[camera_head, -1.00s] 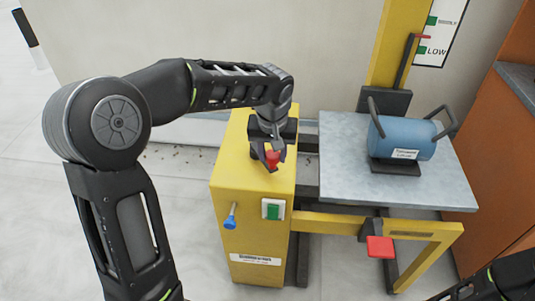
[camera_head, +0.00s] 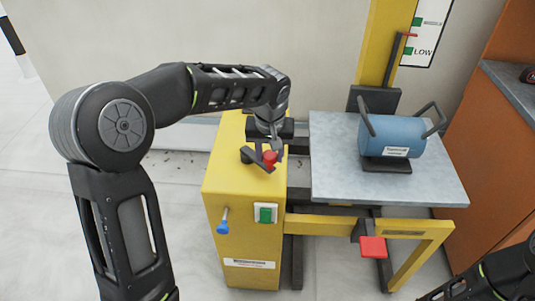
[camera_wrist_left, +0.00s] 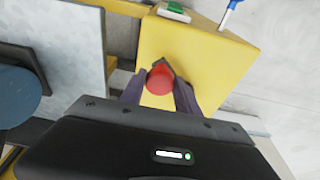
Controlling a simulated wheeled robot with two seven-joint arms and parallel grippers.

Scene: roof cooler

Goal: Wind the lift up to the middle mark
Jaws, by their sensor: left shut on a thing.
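The lift has a grey platform (camera_head: 330,188) beside a yellow housing (camera_head: 218,190). A dark crank arm (camera_head: 248,154) with a red knob (camera_head: 270,158) is on top of the housing. My left gripper (camera_head: 267,153) is shut on the red knob, which also shows between the fingers in the left wrist view (camera_wrist_left: 159,80). The fingers hide part of the crank. A red pointer (camera_head: 409,35) by the yellow mast stands between the green LOW mark (camera_head: 408,51) and the green middle mark (camera_head: 417,21). My right gripper is out of view.
A blue cylindrical load (camera_head: 395,135) with dark handles sits on the platform. A blue-tipped lever (camera_head: 223,224) and a green switch (camera_head: 265,213) are on the housing front. A red pedal (camera_head: 373,247) is below the platform. An orange cabinet (camera_head: 480,160) stands at right.

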